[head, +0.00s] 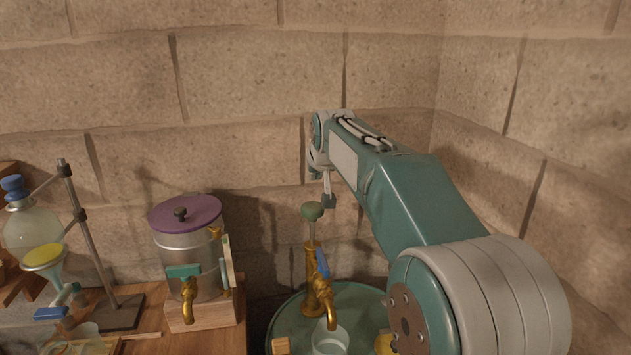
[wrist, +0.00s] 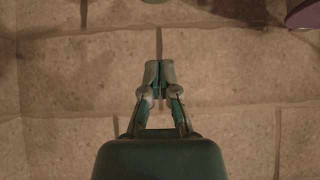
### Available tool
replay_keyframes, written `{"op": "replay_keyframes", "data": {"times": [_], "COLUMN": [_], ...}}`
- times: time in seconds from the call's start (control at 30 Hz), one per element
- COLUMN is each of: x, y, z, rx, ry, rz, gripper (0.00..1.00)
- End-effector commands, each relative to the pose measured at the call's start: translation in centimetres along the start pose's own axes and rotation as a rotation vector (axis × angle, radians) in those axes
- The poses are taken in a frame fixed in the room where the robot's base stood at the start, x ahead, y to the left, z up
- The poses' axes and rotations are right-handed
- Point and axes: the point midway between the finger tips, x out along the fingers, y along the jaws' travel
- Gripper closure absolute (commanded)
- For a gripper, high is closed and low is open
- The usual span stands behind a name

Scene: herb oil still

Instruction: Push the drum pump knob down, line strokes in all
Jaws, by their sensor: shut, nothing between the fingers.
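The pump stands upright on a green drum (head: 285,318) and has a blue lever (head: 322,262) and a brass spout. A clear glass beaker (head: 331,339) stands under the spout. My gripper (head: 328,202) is shut and empty, its tips pointing down close to the right of the knob in the head view; whether they touch cannot be told. In the wrist view, the shut fingers (wrist: 160,68) show against the stone wall.
A metal pot (head: 186,252) with a purple lid (head: 186,213) and brass tap stands on a wooden block to the left. The lid's edge shows in the wrist view (wrist: 304,15). A stand with glassware (head: 35,228) is further left. Stone walls close off the back and right.

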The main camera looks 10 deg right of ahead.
Motion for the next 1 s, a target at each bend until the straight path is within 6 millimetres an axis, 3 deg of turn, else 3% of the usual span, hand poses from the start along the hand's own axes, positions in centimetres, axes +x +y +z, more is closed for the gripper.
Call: {"op": "replay_keyframes", "data": {"times": [0.4,0.63,1.0], "x": [8.0,9.8,10.2], "y": [0.0,0.0,0.0], "z": [0.1,2.4,2.8], "rx": [0.0,0.0,0.0], "ry": [-0.001,0.0,0.002], "rz": [0.0,0.0,0.0], "gripper": [1.0,1.0,1.0]}}
